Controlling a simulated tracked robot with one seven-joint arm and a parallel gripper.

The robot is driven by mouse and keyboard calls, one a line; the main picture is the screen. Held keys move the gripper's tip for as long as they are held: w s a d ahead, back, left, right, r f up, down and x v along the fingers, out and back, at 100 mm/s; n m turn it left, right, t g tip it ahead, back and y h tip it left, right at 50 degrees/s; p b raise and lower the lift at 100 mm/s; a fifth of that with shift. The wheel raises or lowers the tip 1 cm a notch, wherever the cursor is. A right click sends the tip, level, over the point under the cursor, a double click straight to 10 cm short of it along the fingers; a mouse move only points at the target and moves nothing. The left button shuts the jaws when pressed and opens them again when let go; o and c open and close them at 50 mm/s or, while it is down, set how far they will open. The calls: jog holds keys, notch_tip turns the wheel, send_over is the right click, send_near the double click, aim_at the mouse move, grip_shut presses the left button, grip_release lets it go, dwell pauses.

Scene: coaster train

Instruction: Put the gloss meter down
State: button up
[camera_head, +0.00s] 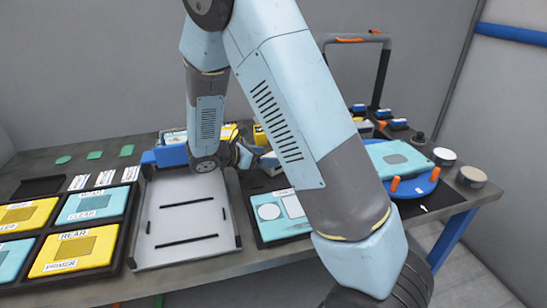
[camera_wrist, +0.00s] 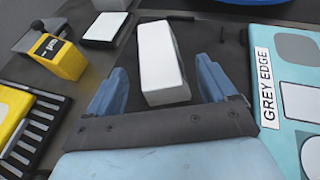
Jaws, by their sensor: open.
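A white block with a dark side, which I take to be the gloss meter (camera_wrist: 163,68), rests on a dark surface in the wrist view. My gripper (camera_wrist: 165,88) is open, with one blue finger on each side of the block's near end. Gaps show between the block and both fingers. In the head view my gripper (camera_head: 246,156) is at the back of the bench, partly behind my arm, and I cannot make out the block clearly there.
A teal panel marked GREY EDGE (camera_wrist: 290,95) lies right of my gripper. A yellow block with a black label (camera_wrist: 62,57) and a black-and-white pad (camera_wrist: 103,29) stand left. In the head view, a pale tray (camera_head: 185,250) and yellow and teal panels fill the bench's left.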

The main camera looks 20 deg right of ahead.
jog(key=v, duration=0.7)
jog(key=s+d+r+m+g+y, duration=0.4)
jog(key=s+d+r+m+y, duration=0.2)
jog(key=s+d+r+m, duration=0.55)
jog(key=s+r+m+t+y, duration=0.2)
jog(key=s+r+m+y, duration=0.1)
jog(key=s, duration=0.4)
jog(key=s+r+m+t+y, duration=0.3)
jog(key=s+r+m+y, duration=0.1)
jog(key=s+m, duration=0.3)
jog(key=shift+d+r+m, duration=0.35)
jog(key=shift+d+r, duration=0.05)
jog(key=shift+r, duration=0.4)
